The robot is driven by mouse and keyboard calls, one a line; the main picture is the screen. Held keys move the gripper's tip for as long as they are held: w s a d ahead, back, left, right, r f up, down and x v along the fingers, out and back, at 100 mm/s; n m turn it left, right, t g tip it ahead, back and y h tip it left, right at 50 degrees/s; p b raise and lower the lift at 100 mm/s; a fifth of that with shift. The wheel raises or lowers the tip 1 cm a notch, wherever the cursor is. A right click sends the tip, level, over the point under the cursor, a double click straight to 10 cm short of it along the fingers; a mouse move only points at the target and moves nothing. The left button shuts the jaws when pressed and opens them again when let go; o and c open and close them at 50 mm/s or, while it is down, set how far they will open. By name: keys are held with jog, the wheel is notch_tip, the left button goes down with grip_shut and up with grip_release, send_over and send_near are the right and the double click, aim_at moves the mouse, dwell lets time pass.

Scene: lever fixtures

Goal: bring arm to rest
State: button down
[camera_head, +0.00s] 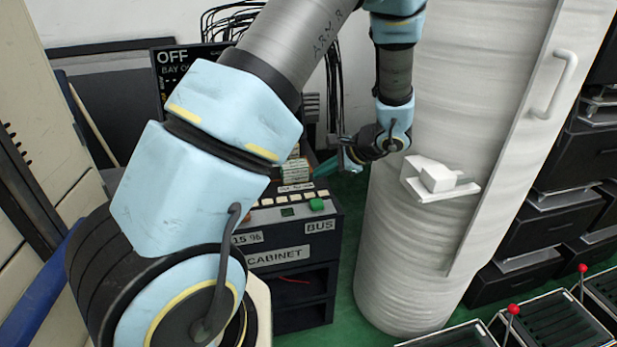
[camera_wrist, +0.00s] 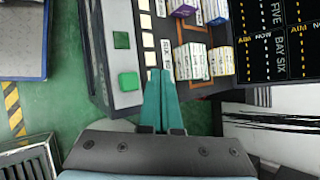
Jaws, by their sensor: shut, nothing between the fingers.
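My arm, light blue and grey, reaches across the head view. My gripper (camera_wrist: 160,72) shows in the wrist view with its two teal fingers together and nothing between them. In the head view my gripper (camera_head: 330,166) is small and partly hidden, near the top of the black cabinet (camera_head: 322,232). In the wrist view the fingers appear over the edge of the cabinet's top, beside a green button (camera_wrist: 128,81). I cannot tell the gap between fingers and cabinet.
A white cylinder (camera_head: 395,270) with a handle and small ledge stands right of the cabinet. Red-knobbed levers (camera_head: 513,310) stand at lower right. Small boxes (camera_wrist: 190,62) sit on the cabinet top. A dark screen (camera_wrist: 275,40) stands behind. Green floor (camera_wrist: 70,100) is open in front.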

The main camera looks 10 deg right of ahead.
jog(key=s+a+r+n+g+h+p, duration=0.2)
jog(key=s+a+r+n+h+p, duration=0.1)
jog(key=s+a+r+n, duration=0.3)
jog(key=s+a+r+n+g+h+p, duration=0.2)
jog(key=s+a+r+n+h+p, duration=0.2)
jog(key=s+a+r+n, duration=0.3)
jog(key=a+r+n+p, duration=0.1)
jog(key=a+r+n, duration=0.2)
jog(key=a+r, duration=0.1)
jog(key=shift+s+a+r+p, duration=0.2)
jog(key=shift+a+r+p, duration=0.15)
jog(key=shift+r, duration=0.4)
dwell(2.7)
